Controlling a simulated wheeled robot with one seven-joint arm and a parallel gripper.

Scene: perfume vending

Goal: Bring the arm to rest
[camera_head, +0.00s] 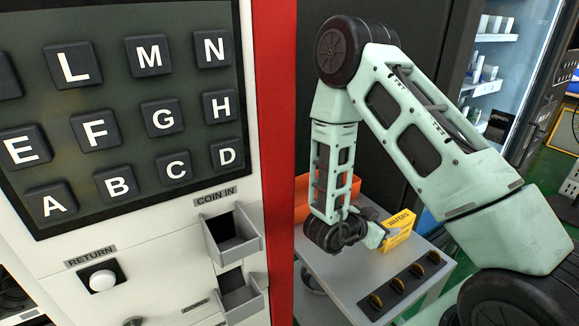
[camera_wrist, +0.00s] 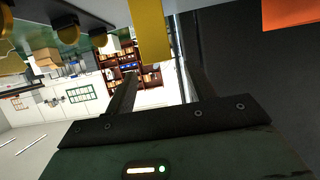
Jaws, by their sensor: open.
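My arm, pale green with dark joints, bends down over a grey cart in the head view. My gripper (camera_head: 384,236) is low, just above the cart top, close to a yellow box with dark lettering (camera_head: 399,230). In the wrist view, the two dark fingers of my gripper (camera_wrist: 160,82) stand apart with nothing held between them. The yellow box (camera_wrist: 152,32) shows near the fingertips, at the top of that view. I cannot tell whether a finger touches it.
The grey cart (camera_head: 345,290) carries several gold coins (camera_head: 397,285) in dark holders and an orange bin (camera_head: 302,198) behind my gripper. A vending machine panel with letter keys (camera_head: 130,120) and a coin slot (camera_head: 232,234) fills the left. A lit glass-front cabinet (camera_head: 500,70) stands back right.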

